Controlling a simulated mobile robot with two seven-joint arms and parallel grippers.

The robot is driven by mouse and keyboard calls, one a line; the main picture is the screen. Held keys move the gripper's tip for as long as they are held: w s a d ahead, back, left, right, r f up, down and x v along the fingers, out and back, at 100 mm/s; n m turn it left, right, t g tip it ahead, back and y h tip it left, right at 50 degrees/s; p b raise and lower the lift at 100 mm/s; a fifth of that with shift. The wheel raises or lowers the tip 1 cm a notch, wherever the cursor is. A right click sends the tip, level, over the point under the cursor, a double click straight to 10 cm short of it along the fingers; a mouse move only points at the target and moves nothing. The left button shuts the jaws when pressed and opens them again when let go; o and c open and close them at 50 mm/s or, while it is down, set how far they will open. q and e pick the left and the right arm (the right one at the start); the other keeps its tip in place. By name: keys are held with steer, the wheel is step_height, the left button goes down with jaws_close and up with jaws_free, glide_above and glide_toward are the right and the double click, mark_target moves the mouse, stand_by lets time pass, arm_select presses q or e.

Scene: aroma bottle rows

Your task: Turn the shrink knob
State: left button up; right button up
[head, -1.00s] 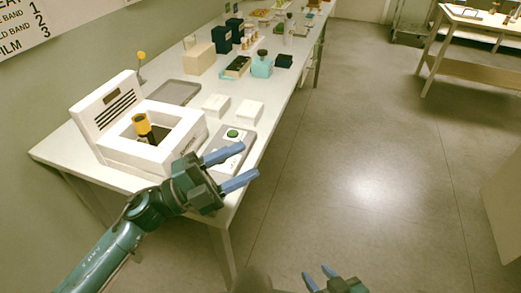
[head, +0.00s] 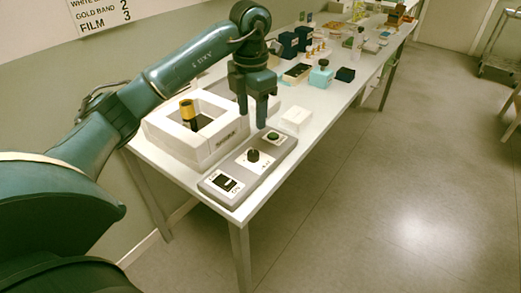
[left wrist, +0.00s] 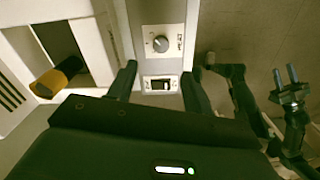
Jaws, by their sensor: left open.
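A grey control panel (head: 212,180) lies along the table's front edge. Its round dark knob (head: 253,155) sits mid-panel, between a green button (head: 273,136) and a rocker switch (head: 224,182). The knob also shows in the left wrist view (left wrist: 160,44), with the switch (left wrist: 160,85) nearer. My left gripper (head: 253,117) is open and empty, fingers pointing down above the panel. The fingers are apart from the knob. In the left wrist view my right gripper (left wrist: 285,76) shows at the right edge, fingers apart and empty.
A white open box (head: 213,155) beside the panel holds a dark bottle with a yellow top (head: 188,112). A white block (head: 296,118) stands behind the panel. Several boxes and bottles fill the far table.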

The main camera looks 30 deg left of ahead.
mark_target(253, 153)
arm_select(q)
step_height(253, 153, down, 11)
steer(key=shift+f+p, duration=0.15)
steer(key=shift+p, duration=0.15)
steer(key=shift+c, duration=0.2)
steer(key=c, duration=0.9)
